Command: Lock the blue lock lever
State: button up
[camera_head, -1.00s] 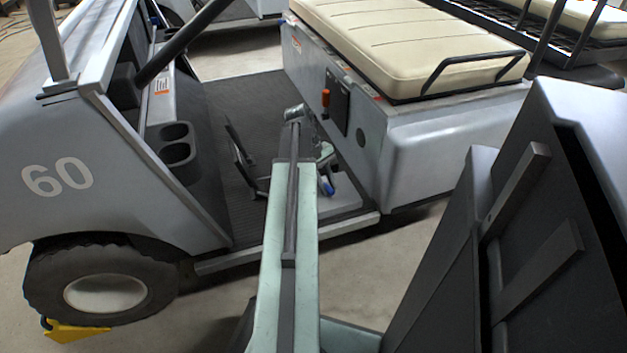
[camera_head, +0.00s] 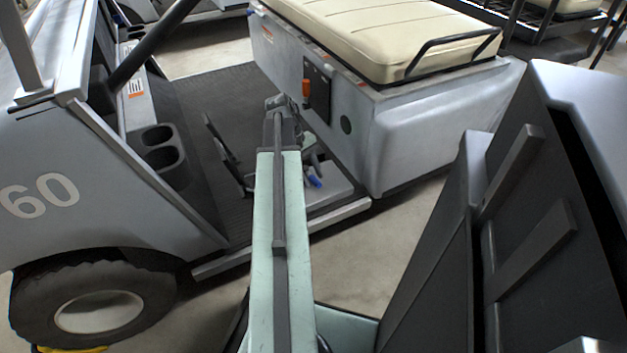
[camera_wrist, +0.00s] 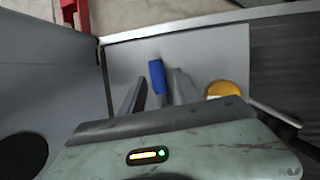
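The blue lock lever (camera_wrist: 157,78) stands out against a grey plate in the wrist view. In the head view a small blue piece (camera_head: 314,182) shows low by the cart's floor edge, just right of my arm. My gripper (camera_wrist: 159,80) has its two dark fingers apart, one on each side of the blue lever in the picture, with gaps on both sides. I cannot tell how deep the lever sits between them. In the head view my gripper is mostly hidden by my arm.
A yellow round part (camera_wrist: 223,89) sits right of the fingers, beside a dark ribbed floor. A red stand (camera_wrist: 74,12) shows at the top left. The seat box (camera_head: 420,125) rises right of my arm, and a black pedal (camera_head: 225,145) stands to the left.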

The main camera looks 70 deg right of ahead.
jog(key=shift+s, duration=0.2)
jog(key=shift+w+r+p, duration=0.1)
jog(key=shift+r+p, duration=0.25)
jog(key=p+v, duration=0.6)
jog(key=v, duration=0.1)
